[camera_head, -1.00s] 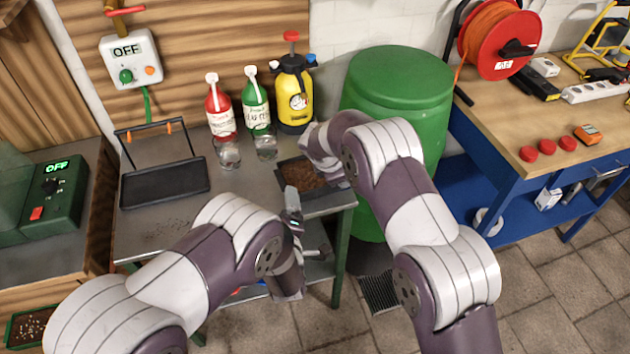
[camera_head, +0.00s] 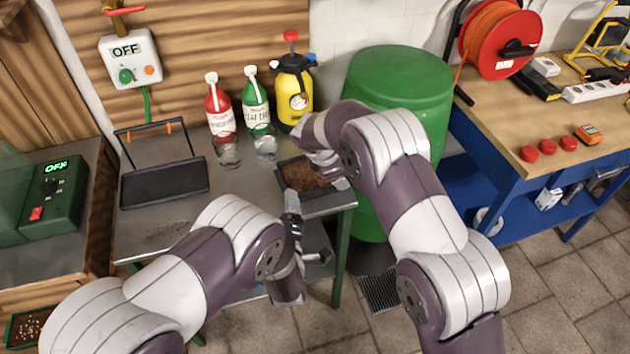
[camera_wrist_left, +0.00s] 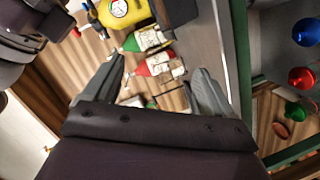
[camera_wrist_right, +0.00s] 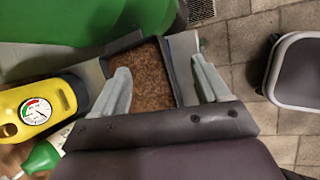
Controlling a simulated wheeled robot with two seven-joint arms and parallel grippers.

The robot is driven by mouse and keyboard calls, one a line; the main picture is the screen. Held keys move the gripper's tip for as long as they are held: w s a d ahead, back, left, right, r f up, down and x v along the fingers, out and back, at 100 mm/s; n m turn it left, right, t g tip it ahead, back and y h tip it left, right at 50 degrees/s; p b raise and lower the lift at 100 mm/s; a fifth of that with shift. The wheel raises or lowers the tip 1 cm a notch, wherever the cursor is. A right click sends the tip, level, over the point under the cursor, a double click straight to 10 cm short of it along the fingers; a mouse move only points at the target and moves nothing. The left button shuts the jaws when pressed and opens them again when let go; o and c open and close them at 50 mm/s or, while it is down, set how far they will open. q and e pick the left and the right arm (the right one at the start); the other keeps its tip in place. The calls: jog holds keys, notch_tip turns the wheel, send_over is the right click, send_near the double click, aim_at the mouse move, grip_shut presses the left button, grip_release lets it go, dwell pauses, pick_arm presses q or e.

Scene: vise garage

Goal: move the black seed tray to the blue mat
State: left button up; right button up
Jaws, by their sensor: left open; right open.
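The black seed tray (camera_head: 325,202), filled with brown soil, sits at the right end of the grey metal bench. My right gripper is open above it, partly hiding it in the head view. In the right wrist view the tray (camera_wrist_right: 124,43) shows between and beyond the open fingers of my right gripper (camera_wrist_right: 160,66); contact cannot be told. My left gripper (camera_head: 297,215) is open and empty at the bench's front edge, just in front of the tray. The left wrist view shows its spread fingers (camera_wrist_left: 160,75) with nothing between. I see no blue mat.
A black handled tray (camera_head: 163,184) is at the bench's left. A green barrel (camera_head: 400,80) stands right. The bench's middle is clear.

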jog(key=v, duration=0.8)
jog(key=shift+s, duration=0.15)
